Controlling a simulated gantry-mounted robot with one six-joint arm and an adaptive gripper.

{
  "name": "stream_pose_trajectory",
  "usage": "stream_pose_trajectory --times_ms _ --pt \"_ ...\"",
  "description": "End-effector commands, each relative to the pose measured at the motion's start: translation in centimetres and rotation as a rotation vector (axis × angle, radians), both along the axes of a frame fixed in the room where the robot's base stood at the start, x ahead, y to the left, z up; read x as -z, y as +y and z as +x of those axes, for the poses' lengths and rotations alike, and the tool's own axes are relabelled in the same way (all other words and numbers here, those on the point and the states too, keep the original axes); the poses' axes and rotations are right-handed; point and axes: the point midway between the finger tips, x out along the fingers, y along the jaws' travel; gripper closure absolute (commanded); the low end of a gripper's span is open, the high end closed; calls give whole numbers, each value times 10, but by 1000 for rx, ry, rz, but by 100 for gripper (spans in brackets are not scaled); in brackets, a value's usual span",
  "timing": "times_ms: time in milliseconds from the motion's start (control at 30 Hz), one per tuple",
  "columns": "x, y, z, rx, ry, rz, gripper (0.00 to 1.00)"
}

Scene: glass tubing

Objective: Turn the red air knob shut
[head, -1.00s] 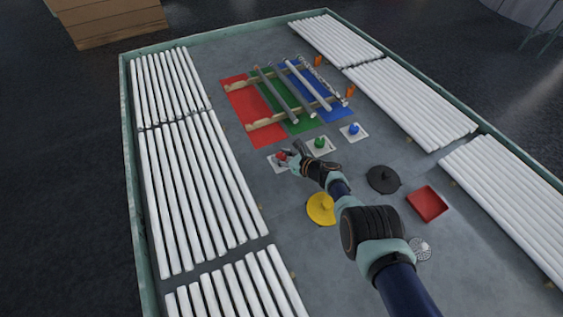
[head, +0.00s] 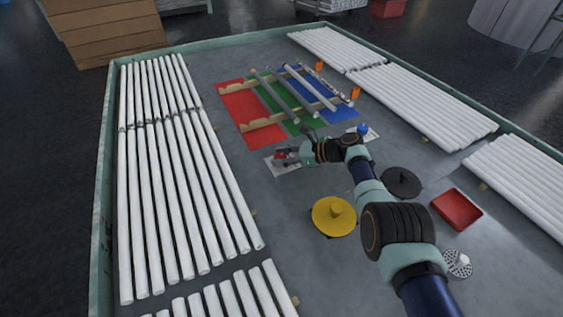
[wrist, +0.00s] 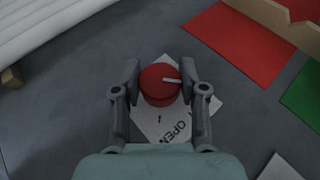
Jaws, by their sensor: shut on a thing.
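The red air knob (wrist: 160,86) is a round red cap with a white pointer line, standing on a white plate (wrist: 178,124) with the printed word OPEN. The pointer line points to the right in the wrist view. My gripper (wrist: 160,80) has one finger on each side of the knob and is shut on it. In the head view my gripper (head: 287,156) is over the knob's plate (head: 283,168), and the fingers hide most of the knob. The blue knob (head: 362,128) shows partly behind my arm. The green knob is mostly hidden by my arm.
Red (head: 240,103), green and blue mats with wooden rails and grey tubes lie beyond. White tubes (head: 165,200) line both sides. A yellow disc (head: 333,216), a black disc (head: 402,182) and a red tray (head: 457,208) lie near my arm.

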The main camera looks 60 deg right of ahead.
Motion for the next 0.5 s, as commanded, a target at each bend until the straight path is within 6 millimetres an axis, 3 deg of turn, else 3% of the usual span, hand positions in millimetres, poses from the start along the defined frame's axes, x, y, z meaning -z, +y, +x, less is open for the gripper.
stream_pose_trajectory --times_ms 333,367,500 --pt "-3 0 1 -3 -3 -1 93" --pt "-3 0 1 -3 -3 -1 55" --pt "-2 0 1 -3 -2 -1 32"
